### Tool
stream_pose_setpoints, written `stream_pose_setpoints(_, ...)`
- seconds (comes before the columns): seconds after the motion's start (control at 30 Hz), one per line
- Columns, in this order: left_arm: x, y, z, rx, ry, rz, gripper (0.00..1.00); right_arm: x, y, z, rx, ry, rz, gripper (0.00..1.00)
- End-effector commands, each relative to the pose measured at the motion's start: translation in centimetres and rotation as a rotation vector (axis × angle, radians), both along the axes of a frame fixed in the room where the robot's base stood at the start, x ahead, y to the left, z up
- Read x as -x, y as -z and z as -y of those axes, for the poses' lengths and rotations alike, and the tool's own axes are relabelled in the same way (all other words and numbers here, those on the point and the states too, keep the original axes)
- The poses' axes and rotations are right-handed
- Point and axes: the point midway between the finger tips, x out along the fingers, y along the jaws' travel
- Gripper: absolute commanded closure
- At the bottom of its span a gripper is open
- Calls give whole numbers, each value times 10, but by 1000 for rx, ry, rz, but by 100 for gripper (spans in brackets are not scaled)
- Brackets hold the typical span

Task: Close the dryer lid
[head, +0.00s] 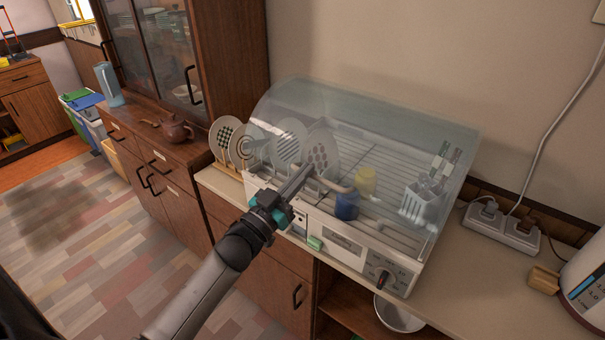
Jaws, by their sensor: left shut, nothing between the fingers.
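The dish dryer (395,275) stands on the counter with its white front panel and dark knob facing me. Its clear lid (375,115) shows as a curved, see-through band along the upper back. The front over the rack looks uncovered, but the lid's lower edge is hard to make out. My left gripper (307,170) is shut and empty. It reaches over the dryer's front edge, in front of the plates (290,142); I cannot tell whether it touches anything. My right gripper is not in view.
A blue cup (346,206), a yellow cup (365,180) and a white cutlery holder (416,204) are in the dryer. More plates (224,132) stand at its left. A teapot (175,129) is farther left. A power strip (502,230) and kettle (588,285) are right.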

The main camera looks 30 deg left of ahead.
Motion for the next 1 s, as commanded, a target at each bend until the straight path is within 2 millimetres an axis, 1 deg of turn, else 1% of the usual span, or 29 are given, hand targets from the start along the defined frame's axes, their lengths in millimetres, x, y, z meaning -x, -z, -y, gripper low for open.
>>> stream_pose_setpoints(0.03, 1, 7, 0, 3, -1, 8, 100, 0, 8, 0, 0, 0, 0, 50)
stream_pose_setpoints(0.2, 6, 20, 0, 10, 2, 50, 100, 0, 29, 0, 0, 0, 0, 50)
stream_pose_setpoints(0.7, 18, 54, -3, 28, 0, 182, 100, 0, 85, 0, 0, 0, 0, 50)
stream_pose_setpoints(0.9, 23, 74, -3, 31, -1, 215, 100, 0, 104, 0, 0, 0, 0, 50)
stream_pose_setpoints(1.0, 25, 83, -4, 31, -2, 216, 100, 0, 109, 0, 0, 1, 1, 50)
